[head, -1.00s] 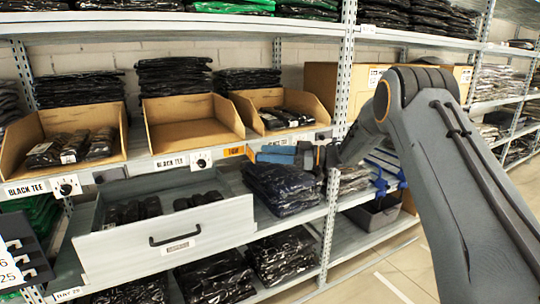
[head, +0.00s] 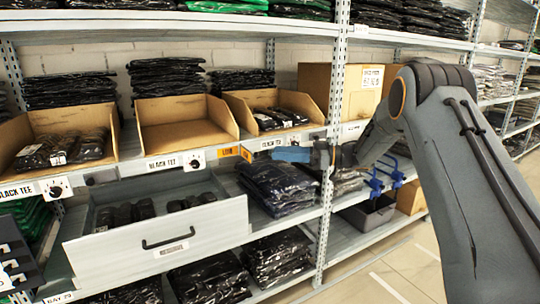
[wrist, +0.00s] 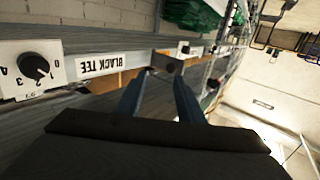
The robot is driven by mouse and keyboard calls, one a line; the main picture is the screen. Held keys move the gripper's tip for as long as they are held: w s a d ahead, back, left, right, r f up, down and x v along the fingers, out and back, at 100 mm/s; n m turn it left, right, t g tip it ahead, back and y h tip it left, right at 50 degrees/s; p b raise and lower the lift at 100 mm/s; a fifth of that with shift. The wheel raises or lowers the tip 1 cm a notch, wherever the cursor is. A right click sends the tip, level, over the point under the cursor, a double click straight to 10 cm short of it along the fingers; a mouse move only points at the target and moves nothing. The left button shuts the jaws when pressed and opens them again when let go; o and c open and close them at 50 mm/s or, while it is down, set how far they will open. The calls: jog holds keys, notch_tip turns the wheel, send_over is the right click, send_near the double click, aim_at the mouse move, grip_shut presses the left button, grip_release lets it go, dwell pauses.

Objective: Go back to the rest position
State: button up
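My gripper (head: 278,154), with blue fingers, is in front of the shelf edge beside the upright post, above the dark bagged garments (head: 277,187). In the wrist view my gripper (wrist: 160,76) has its two fingers apart with nothing between them. My arm reaches in from the right side of the head view and bends down towards the shelf. The wrist view looks along the shelf edge, with a BLACK TEE label (wrist: 101,64) and a dial (wrist: 35,66) at its left.
Open cardboard bins (head: 188,140) stand on the shelf; the middle one is empty. A grey drawer (head: 160,243) is pulled out below, holding black packages. A perforated post (head: 336,130) stands close to my gripper. The floor aisle (head: 400,270) at right is clear.

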jog(key=shift+s+d+f, duration=0.1)
jog(key=shift+s+d, duration=0.15)
jog(key=shift+d, duration=0.6)
jog(key=w+d+r+m+t+h+p, duration=0.2)
jog(key=w+d+r+m+t+h, duration=0.35)
jog(key=m+t+h, duration=0.4)
jog(key=s+d+f+m+g+h+p, duration=0.1)
jog(key=s+d+f+m+h, duration=0.25)
jog(key=s+d, duration=0.45)
jog(key=s+d+f+m+g+h+p, duration=0.15)
jog(key=s+d+f+h, duration=0.35)
jog(key=s, duration=0.5)
jog(key=s+f+m+g, duration=0.1)
jog(key=s+g, duration=0.3)
jog(key=s, duration=1.1)
jog(key=s+f+m+g, duration=0.1)
jog(key=s+f+g, duration=0.2)
jog(key=s, duration=1.3)
jog(key=shift+s+a+f+g+p, duration=0.15)
jog(key=shift+a+f+g+p, duration=0.25)
jog(key=shift+g, duration=0.4)
